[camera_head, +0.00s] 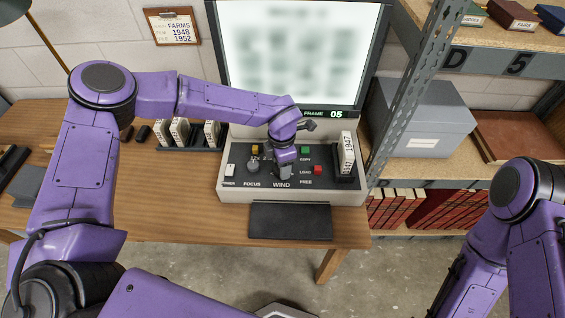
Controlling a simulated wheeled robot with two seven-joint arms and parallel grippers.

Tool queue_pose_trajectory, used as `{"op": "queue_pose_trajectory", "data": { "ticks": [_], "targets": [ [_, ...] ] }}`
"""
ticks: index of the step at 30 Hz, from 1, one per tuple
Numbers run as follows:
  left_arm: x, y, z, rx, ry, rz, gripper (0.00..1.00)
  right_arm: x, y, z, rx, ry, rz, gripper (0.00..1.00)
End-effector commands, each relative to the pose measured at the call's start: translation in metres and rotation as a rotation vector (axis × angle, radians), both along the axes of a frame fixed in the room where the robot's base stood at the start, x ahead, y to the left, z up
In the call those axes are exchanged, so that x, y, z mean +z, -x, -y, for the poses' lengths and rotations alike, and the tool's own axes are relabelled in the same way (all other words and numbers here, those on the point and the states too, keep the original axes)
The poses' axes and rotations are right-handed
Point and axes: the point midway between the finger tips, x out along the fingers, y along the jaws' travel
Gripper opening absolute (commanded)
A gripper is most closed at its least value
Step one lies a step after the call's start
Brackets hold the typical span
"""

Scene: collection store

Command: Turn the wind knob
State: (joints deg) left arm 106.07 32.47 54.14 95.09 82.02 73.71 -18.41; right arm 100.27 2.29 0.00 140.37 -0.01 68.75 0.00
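A microfilm reader with a large lit screen (300,55) stands on the wooden table; its screen is blurred and the display below reads FRAME 05. Its dark control panel (232,180) has labels FOCUS, WIND, LOAD and FREE. My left gripper (284,170) points down at the panel, right above the WIND label (281,184). The wind knob is mostly or fully hidden behind it, and I cannot tell whether the fingers touch or grip it. The focus knob (253,167) is just to the left. My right arm is at the lower right, with its gripper out of view.
A box labelled 1947 (347,155) stands upright at the panel's right. A black pad (290,221) lies in front. A metal shelf post (412,90) rises at right.

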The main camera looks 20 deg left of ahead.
Motion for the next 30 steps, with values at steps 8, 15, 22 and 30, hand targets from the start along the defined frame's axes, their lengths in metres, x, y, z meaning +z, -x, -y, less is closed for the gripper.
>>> {"op": "queue_pose_trajectory", "data": {
  "ticks": [8, 15, 22, 30],
  "targets": [
    [0.004, -0.004, 0.000, 0.001, 0.002, 0.011, 0.20, 0.000, 0.000, 0.000, 0.000, 0.000, 0.000, 0.43],
    [0.002, -0.002, 0.000, 0.001, 0.001, 0.007, 0.76, 0.000, 0.000, 0.000, 0.000, 0.000, 0.000, 0.43],
    [0.007, -0.002, 0.000, 0.002, 0.000, 0.006, 0.76, -0.002, 0.000, 0.000, 0.000, 0.000, 0.000, 0.43],
    [0.065, -0.003, 0.000, 0.004, 0.002, 0.011, 0.76, -0.019, 0.000, 0.000, 0.000, 0.000, 0.000, 0.43]
  ]
}}
